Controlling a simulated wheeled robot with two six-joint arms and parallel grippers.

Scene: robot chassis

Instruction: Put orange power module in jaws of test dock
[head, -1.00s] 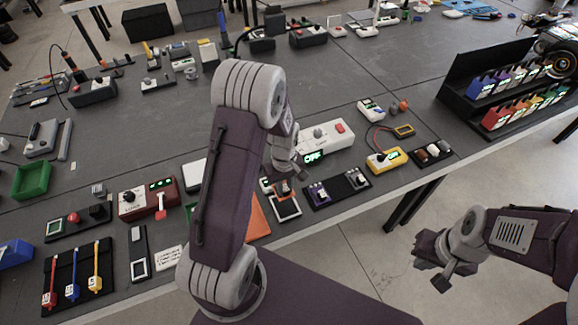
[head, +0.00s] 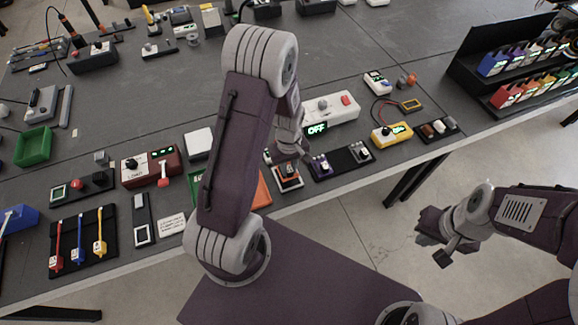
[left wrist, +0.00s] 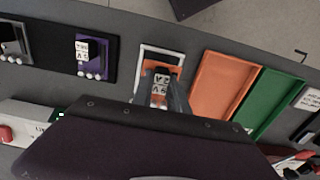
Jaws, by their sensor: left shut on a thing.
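The orange power module (head: 290,171) is between the fingers of my left gripper (head: 290,152), which is shut on it. In the left wrist view the module's white lettered face (left wrist: 161,90) shows between the fingertips (left wrist: 162,100). The module is over a white-outlined dark pad (head: 288,185), also in the wrist view (left wrist: 148,55); I cannot tell whether it touches the pad. I cannot tell for sure which device is the test dock. A white box (head: 332,112) with an OFF display and red button stands behind. My right gripper (head: 440,248) hangs off the table; its opening is unclear.
A black plate (head: 341,162) with a purple module (head: 320,166) is just right of the pad. An orange tray (left wrist: 220,82) and green tray (left wrist: 268,100) are on the other side. A yellow meter (head: 391,135) and a black rack (head: 500,68) stand further right.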

